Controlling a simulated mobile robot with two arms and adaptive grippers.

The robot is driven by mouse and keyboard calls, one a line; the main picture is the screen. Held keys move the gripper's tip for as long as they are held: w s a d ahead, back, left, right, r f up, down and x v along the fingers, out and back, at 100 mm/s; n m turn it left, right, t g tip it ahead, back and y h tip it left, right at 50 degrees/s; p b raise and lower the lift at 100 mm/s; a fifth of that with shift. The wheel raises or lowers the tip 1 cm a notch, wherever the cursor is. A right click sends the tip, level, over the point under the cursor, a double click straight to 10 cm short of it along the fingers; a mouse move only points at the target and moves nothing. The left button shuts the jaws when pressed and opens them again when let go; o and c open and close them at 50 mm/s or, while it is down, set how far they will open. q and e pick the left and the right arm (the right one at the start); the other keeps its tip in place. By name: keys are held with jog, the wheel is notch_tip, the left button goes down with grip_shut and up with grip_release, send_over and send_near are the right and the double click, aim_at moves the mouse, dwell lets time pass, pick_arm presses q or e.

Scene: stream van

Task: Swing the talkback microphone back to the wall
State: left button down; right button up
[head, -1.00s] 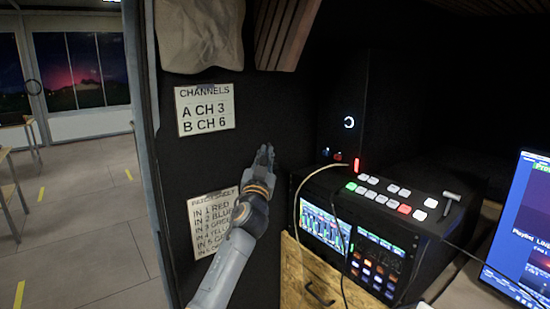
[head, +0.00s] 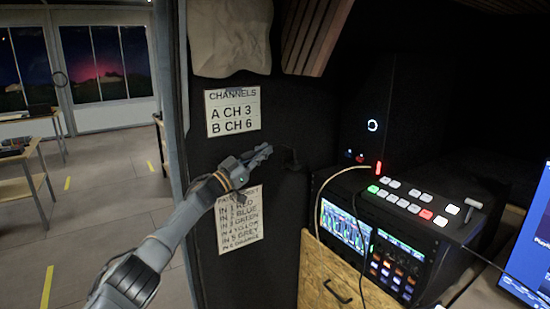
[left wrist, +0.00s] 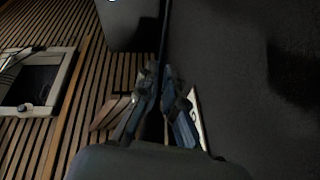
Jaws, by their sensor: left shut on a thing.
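My left gripper (head: 264,152) is in front of the dark wall, just below and right of the channels sign, and points right. In the left wrist view its fingers (left wrist: 160,82) are closed around a thin dark rod (left wrist: 164,42), which runs up out of the picture. I take this rod to be the talkback microphone's arm. A small dark bracket (head: 291,160) shows on the wall just right of the fingertips in the head view. The microphone's head cannot be made out against the dark wall. My right gripper is not in view.
The channels sign (head: 232,112) and a second list sign (head: 240,218) are on the wall. The switcher console (head: 400,215) with a pale cable stands right, above a wooden drawer (head: 335,275). A monitor (head: 530,245) stands far right. Open floor (head: 100,210) lies left.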

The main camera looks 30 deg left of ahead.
pick_arm(q)
jog(key=shift+a+r+h, duration=0.35)
jog(key=shift+a+h, duration=0.05)
jog(key=c, duration=1.5)
grip_release()
jog(key=shift+w, duration=0.1)
jog(key=shift+d, duration=0.1)
jog(key=shift+f, duration=0.15)
jog(key=v, duration=1.2)
jog(key=shift+s+r, duration=0.25)
jog(key=shift+r, duration=0.05)
